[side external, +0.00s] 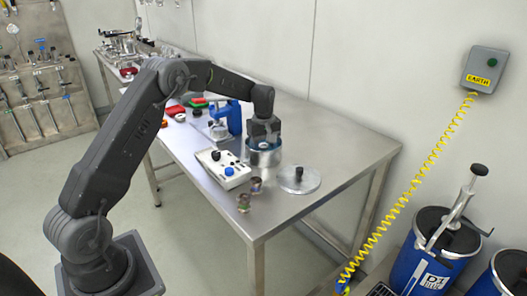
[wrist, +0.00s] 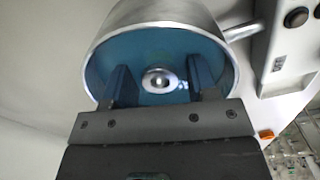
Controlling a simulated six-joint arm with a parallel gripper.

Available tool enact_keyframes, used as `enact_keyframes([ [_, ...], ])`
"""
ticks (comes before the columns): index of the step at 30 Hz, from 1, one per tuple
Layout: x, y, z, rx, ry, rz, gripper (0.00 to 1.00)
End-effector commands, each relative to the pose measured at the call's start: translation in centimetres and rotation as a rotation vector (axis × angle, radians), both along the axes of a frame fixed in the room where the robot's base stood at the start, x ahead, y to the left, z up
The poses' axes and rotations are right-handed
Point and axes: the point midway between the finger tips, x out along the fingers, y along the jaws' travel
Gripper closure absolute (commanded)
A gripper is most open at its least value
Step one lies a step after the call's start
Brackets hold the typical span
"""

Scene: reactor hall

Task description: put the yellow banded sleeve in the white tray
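My gripper (side external: 264,140) points down into a silver pot (side external: 264,157) on the metal table. In the wrist view my gripper (wrist: 158,76) is open, its two fingers inside the pot (wrist: 152,14) with blue inner walls. A shiny rounded silver piece (wrist: 160,80) lies between the fingers, with gaps on both sides. Two small sleeve-like pieces stand near the table's front edge, one nearer (side external: 244,203) and one behind it (side external: 256,185). Their bands are too small to tell; I cannot make out a yellow one. I cannot make out a white tray.
A white control box (side external: 223,169) with knobs stands left of the pot. A round lid (side external: 299,180) with a black knob lies to its right. A blue container (side external: 228,115) and red items stand behind. The table's right end is clear.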

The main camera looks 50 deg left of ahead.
Motion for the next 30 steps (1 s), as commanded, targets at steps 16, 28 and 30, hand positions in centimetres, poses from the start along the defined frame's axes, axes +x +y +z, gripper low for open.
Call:
enact_keyframes([
  [16, 0.0, 0.0, 0.1, 0.001, -0.001, 0.0, 0.95],
  [28, 0.1, 0.0, 2.1, 0.002, -0.005, 0.0, 0.95],
  [30, 0.1, 0.0, 3.2, 0.002, -0.006, 0.0, 0.95],
])
